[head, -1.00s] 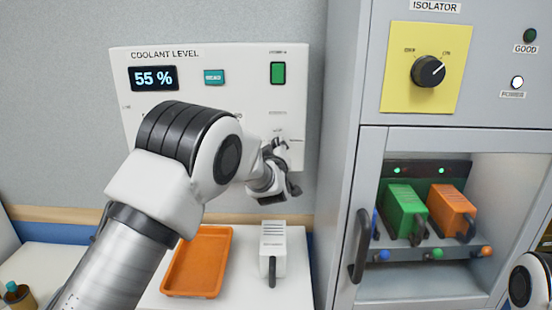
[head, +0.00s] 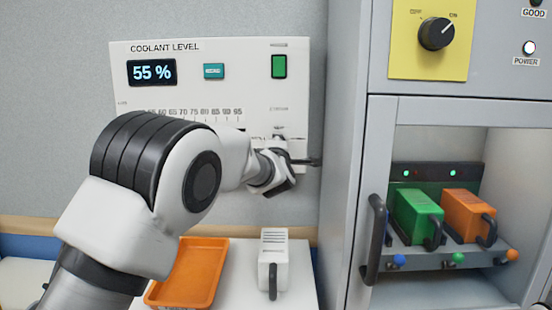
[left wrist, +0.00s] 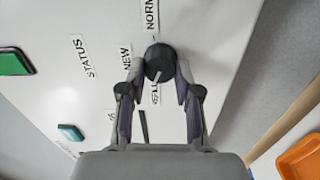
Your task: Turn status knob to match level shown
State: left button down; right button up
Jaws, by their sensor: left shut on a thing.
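The coolant level panel (head: 190,95) is on the wall, and its display (head: 152,73) reads 55 %. A number scale (head: 195,112) runs below, partly hidden by my left arm. In the left wrist view the dark round status knob (left wrist: 160,58) has a pale pointer line, with labels including STATUS, NEW and one starting NORM around it. My left gripper (left wrist: 160,75) is shut on this knob, a finger on each side. In the head view my left gripper (head: 283,172) is at the panel's lower right and hides the knob. My right gripper is out of view.
A green switch (head: 279,67) and a teal button (head: 213,71) are on the panel. An orange tray (head: 188,275) and a white handled block (head: 273,252) lie below. The grey cabinet (head: 345,130) with a black handle (head: 373,240) stands close on the right.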

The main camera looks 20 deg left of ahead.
pick_arm(q)
jog(key=shift+r+n+b, duration=0.3)
jog(key=shift+n+b, duration=0.3)
jog(key=shift+n, duration=0.1)
jog(key=c, duration=1)
grip_release()
jog(key=shift+o, duration=1)
jog(key=shift+w+d, duration=0.15)
jog(key=v, duration=1.2)
jog(key=shift+f, duration=0.2)
jog(key=shift+w+d, duration=0.1)
